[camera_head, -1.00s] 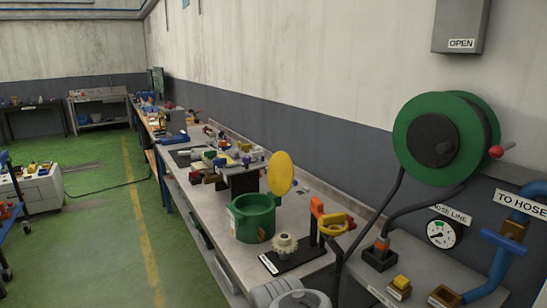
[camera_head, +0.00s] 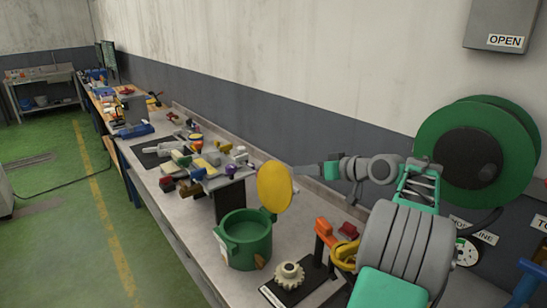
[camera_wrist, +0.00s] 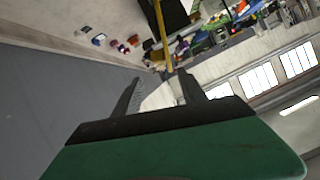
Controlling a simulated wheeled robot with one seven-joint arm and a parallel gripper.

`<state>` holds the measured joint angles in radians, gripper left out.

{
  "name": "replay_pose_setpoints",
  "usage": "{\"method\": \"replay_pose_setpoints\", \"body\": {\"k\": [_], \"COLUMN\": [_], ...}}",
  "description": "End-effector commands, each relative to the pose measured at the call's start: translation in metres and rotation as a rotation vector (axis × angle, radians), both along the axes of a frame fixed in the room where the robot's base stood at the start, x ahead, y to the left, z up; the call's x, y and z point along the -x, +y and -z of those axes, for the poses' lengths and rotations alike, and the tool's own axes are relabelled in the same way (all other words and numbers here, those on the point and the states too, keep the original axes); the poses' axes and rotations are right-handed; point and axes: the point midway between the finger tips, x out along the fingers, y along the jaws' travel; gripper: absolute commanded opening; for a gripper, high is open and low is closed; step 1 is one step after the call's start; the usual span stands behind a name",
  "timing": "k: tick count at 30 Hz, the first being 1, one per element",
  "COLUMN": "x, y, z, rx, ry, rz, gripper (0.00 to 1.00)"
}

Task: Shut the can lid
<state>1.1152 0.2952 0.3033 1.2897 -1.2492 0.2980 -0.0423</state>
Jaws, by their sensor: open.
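A green can (camera_head: 243,238) stands on the workbench. Its round yellow lid (camera_head: 273,188) is raised nearly upright at the can's back right side. My gripper (camera_head: 303,170) comes from the right, level with the upper part of the lid and close to its far side; the lid may hide its tips. In the wrist view, my gripper (camera_wrist: 160,77) is open, with its two dark fingers apart. The lid (camera_wrist: 162,35) shows there edge-on as a narrow yellow strip ahead of the gap between the fingers. I cannot tell whether they touch.
A gear (camera_head: 289,275) on a black base and an orange post (camera_head: 324,232) with a yellow ring stand right of the can. A dark stand (camera_head: 229,203) with small objects on it is behind the can. A green hose reel (camera_head: 478,150) hangs on the right.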

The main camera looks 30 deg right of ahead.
Motion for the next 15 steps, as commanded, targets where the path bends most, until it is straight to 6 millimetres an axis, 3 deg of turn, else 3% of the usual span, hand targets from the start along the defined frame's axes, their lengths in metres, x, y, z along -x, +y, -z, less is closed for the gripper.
{"method": "replay_pose_setpoints", "body": {"k": [5,15], "x": [-0.018,-0.089], "y": [0.005,0.022], "z": [0.006,0.034], "rx": [-0.005,-0.002], "ry": [-0.006,-0.003], "rz": [-0.006,-0.006], "gripper": [0.49,0.49]}}
